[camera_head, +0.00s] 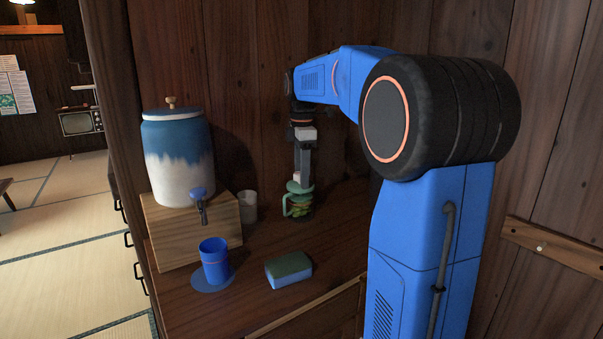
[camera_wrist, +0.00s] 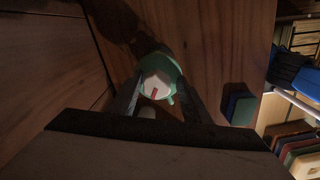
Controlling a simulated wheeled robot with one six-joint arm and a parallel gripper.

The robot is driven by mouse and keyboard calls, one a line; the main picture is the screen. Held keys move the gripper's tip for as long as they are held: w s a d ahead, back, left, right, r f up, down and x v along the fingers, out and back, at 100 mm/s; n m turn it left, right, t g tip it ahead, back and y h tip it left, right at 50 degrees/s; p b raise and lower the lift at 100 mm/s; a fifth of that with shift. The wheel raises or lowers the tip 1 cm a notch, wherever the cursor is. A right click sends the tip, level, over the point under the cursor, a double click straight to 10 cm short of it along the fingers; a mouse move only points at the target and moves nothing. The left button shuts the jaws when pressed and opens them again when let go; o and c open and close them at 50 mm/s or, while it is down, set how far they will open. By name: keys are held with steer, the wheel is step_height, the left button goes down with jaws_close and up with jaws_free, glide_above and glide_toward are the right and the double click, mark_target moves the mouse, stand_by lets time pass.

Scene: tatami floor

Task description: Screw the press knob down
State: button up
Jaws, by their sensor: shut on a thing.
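The press (camera_head: 299,203) is a small jar with a green top and green handle, standing upright on the wooden counter near the back wall. Its contents look yellow-green and reddish. In the wrist view the green press top (camera_wrist: 168,68) shows from above. The pale knob (camera_wrist: 156,85) with a red mark sits in its middle, between my fingers. My gripper (camera_head: 302,180) points straight down onto the press, and its fingers (camera_wrist: 157,90) are shut on the knob from both sides. The gripper hides much of the knob in the head view.
A blue and white dispenser (camera_head: 178,165) stands on a wooden box (camera_head: 160,232) at left. A grey cup (camera_head: 249,208) is beside the box. A blue cup (camera_head: 214,262) on a blue coaster (camera_head: 199,283) and a green-blue sponge (camera_head: 288,270) are nearer the front.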

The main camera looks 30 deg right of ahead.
steer(key=m, duration=0.1)
steer(key=f+m, duration=0.1)
steer(key=m, duration=0.1)
steer(key=shift+w+a+f+m, duration=0.1)
steer(key=shift+f+m, duration=0.15)
steer(key=shift+m, duration=0.15)
steer(key=shift+c, duration=0.3)
steer(key=m, duration=0.4)
steer(key=shift+m, duration=0.3)
steer(key=shift+c, duration=0.8)
steer(key=m, duration=0.4)
steer(key=shift+c, duration=0.3)
steer(key=m, duration=0.3)
steer(key=shift+m, duration=0.4)
steer(key=o, duration=0.5)
steer(key=shift+o, duration=1.3)
steer(key=shift+w+r, duration=0.2)
steer(key=shift+r, duration=0.75)
steer(key=shift+s+r, duration=0.1)
steer(key=shift+r, duration=3.55)
